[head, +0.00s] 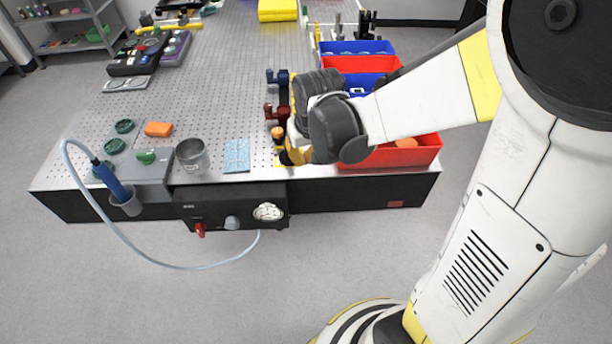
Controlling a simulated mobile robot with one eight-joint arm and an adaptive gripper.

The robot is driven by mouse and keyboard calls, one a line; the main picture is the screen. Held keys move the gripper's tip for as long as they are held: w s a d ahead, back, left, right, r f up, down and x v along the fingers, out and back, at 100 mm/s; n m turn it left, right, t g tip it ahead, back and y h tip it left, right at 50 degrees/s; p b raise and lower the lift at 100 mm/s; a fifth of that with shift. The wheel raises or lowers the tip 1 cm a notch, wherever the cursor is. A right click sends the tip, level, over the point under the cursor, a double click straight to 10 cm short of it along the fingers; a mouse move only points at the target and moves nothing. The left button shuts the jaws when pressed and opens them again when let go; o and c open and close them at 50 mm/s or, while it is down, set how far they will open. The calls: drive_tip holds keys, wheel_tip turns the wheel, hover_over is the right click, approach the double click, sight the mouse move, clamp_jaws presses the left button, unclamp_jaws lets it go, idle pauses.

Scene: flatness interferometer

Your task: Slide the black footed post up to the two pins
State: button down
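My gripper (290,155) is low over the front part of the perforated table, left of the red front bin. My wrist and forearm cover much of it, so its finger opening does not show clearly. A small dark post-like piece with an orange top (278,134) stands just behind and left of the gripper; I cannot tell whether it is the black footed post. Behind it are a dark red mount (275,112) and a blue mount (277,78). The two pins cannot be made out; the area under and right of my gripper is hidden.
The perforated table (215,95) has free room left of the mounts. Red and blue bins (428,150) line the right edge. A light-blue pad (236,156), metal cup (192,156) and orange block (158,129) lie left. A hose (105,215) loops in front.

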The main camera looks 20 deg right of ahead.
sight(296, 166)
drive_tip(key=b+x, duration=0.1)
drive_tip(key=x, duration=0.2)
drive_tip(key=b+x, duration=0.1)
drive_tip(key=x, duration=0.3)
drive_tip(key=b+x, duration=0.2)
drive_tip(key=x, duration=0.1)
drive_tip(key=shift+w, duration=0.45)
drive_tip(key=w, duration=0.3)
drive_tip(key=shift+w+r+b, duration=0.1)
drive_tip(key=shift+w+b, duration=0.2)
drive_tip(key=shift+w, duration=0.15)
drive_tip(key=shift+w, duration=1)
drive_tip(key=shift+s, duration=0.15)
